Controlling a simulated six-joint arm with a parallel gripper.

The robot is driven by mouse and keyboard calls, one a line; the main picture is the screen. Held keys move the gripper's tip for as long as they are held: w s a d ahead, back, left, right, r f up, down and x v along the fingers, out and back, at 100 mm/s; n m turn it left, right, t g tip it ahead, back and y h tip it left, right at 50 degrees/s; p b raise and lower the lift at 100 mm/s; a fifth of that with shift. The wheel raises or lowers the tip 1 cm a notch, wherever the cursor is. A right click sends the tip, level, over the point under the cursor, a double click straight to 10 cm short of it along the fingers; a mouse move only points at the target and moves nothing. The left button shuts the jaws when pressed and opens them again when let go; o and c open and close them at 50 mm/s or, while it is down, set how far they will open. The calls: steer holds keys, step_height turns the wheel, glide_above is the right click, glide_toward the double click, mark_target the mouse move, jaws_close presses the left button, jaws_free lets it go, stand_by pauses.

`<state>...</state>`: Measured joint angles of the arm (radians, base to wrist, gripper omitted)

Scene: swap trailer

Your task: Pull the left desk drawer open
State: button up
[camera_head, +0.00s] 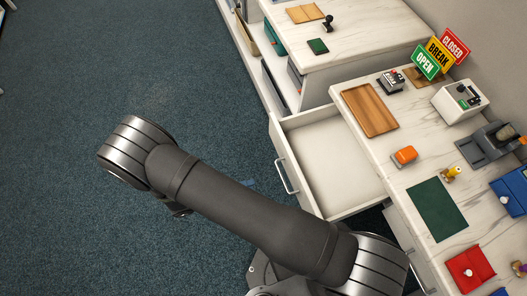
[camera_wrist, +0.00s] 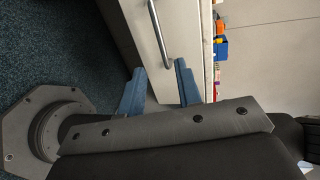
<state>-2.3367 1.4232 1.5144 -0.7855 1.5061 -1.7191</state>
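The left desk drawer (camera_head: 340,165) stands pulled out from the white marble-topped desk (camera_head: 400,170), and its pale interior looks empty. Its metal bar handle (camera_head: 287,175) is on the front face and also shows in the wrist view (camera_wrist: 160,35). My gripper (camera_wrist: 160,68) has two blue fingers set apart with nothing between them. The handle's near end appears between the fingertips in the wrist picture, but the head view shows the gripper off to the left of the drawer. My arm hides most of the gripper there.
Another white cabinet (camera_head: 345,40) with open compartments stands behind. Blue carpet (camera_head: 90,90) to the left is clear.

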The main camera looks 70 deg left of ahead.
steer(key=v, duration=0.5)
steer(key=shift+s+r, duration=0.1)
steer(key=shift+s, duration=0.25)
steer(key=x, duration=1.7)
steer(key=shift+w, duration=0.3)
steer(key=v, duration=1.7)
steer(key=shift+s, duration=0.3)
steer(key=shift+w, duration=0.1)
